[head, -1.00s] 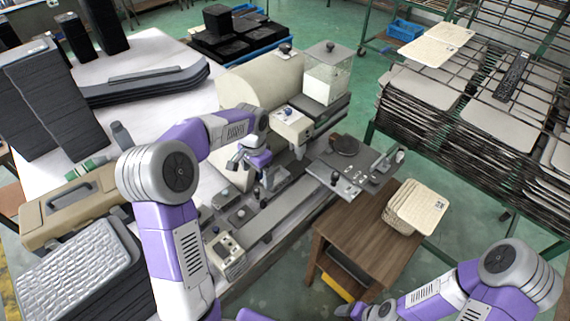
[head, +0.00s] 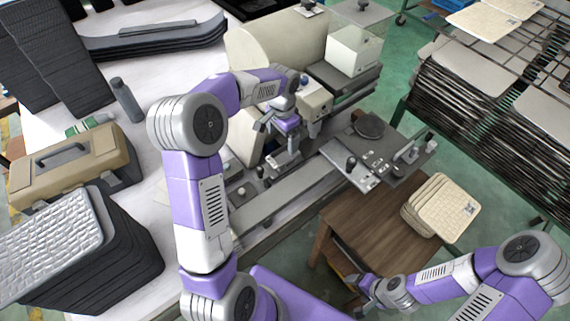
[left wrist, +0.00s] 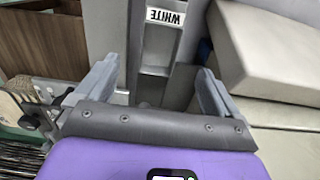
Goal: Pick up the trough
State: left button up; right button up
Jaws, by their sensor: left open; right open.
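My left gripper (head: 281,142) is over the grey machine bed in the head view, fingers apart and pointing down. In the left wrist view its two open fingers (left wrist: 156,88) stand on either side of a narrow grey channel-like piece with a "WHITE" label, which looks like the trough (left wrist: 158,48). The purple gripper body hides the near end of this piece. In the head view I cannot clearly tell the trough from the grey machine parts below the gripper. My right gripper (head: 362,293) is open and empty at the lower middle, beside the wooden table.
The wooden side table (head: 350,212) holds a stack of cream panels (head: 445,207). A grey plate fixture (head: 375,160) lies beyond it. A tan toolbox (head: 70,165) and a stack of dark trays (head: 60,245) are at left. A panel rack (head: 480,100) stands at right.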

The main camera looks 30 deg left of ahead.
aim_at(283, 161)
pick_arm(q)
notch_tip(283, 161, down, 5)
jog(key=b, duration=0.2)
jog(key=shift+f+b, duration=0.15)
jog(key=shift+b, duration=0.15)
notch_tip(283, 161, down, 5)
jog(key=shift+f+b, duration=0.1)
jog(key=shift+b, duration=0.45)
pick_arm(e)
notch_tip(283, 161, down, 5)
jog(key=shift+r, duration=0.2)
pick_arm(q)
jog(key=shift+c, duration=0.3)
pick_arm(e)
jog(key=shift+s, duration=0.1)
pick_arm(q)
jog(key=c, duration=1.2)
